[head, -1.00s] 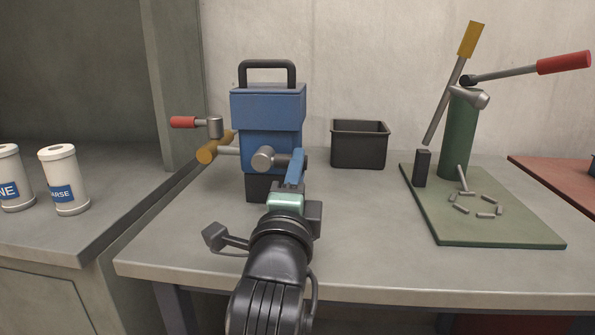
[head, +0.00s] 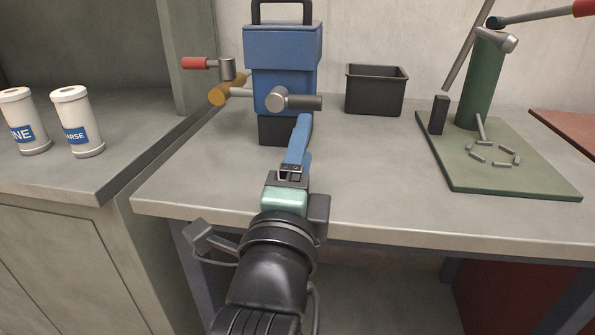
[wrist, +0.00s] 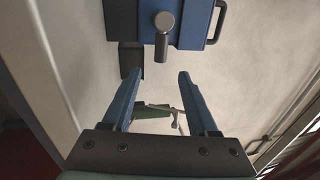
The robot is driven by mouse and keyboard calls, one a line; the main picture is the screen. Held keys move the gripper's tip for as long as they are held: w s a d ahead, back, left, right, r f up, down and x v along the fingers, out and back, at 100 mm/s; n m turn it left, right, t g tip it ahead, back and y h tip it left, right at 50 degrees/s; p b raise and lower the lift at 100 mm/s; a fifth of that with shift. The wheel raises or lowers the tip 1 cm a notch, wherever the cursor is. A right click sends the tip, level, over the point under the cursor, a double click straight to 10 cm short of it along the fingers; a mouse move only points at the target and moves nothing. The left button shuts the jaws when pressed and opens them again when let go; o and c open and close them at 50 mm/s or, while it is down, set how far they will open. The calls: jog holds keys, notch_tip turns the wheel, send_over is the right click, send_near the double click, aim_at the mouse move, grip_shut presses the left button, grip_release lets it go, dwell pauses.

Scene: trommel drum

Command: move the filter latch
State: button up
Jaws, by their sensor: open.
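The blue machine (head: 283,75) stands on the grey bench, with a black carrying handle on top. On its front is a grey round hub (head: 277,99) with a dark grip (head: 306,102) pointing right; this may be the filter latch, but no label shows. The wrist view also shows the hub (wrist: 163,20) and grip (wrist: 161,48) ahead. My gripper (head: 301,124) has blue fingers and sits in front of the machine, below the grip in the head view. In the wrist view my gripper (wrist: 160,75) is open and empty, fingertips apart from the grip.
On the machine's left are a red-handled lever (head: 195,63) and a yellow-ended bar (head: 217,95). White canisters (head: 76,122) stand on the left counter. A black bin (head: 376,91) is behind right. A green board (head: 505,179) carries a post and small pins. The bench between is clear.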

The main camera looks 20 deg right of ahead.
jog(key=v, duration=0.4)
jog(key=shift+b, duration=0.4)
jog(key=shift+a, duration=0.1)
jog(key=s+a+r+n+t+y, duration=0.3)
jog(key=a+r+n+t+y, duration=0.4)
jog(key=r+n, duration=0.5)
jog(key=s+a+r+n+t+y, duration=0.45)
jog(key=a+r+n, duration=0.35)
jog(key=r+n, duration=0.45)
notch_tip(320, 180, up, 36)
jog(key=w+p, duration=0.1)
jog(key=p, duration=3.7)
jog(key=shift+a+f+g+p, duration=0.15)
jog(key=shift+g+p, duration=0.25)
jog(key=shift+g, duration=0.05)
jog(key=shift+n, duration=0.25)
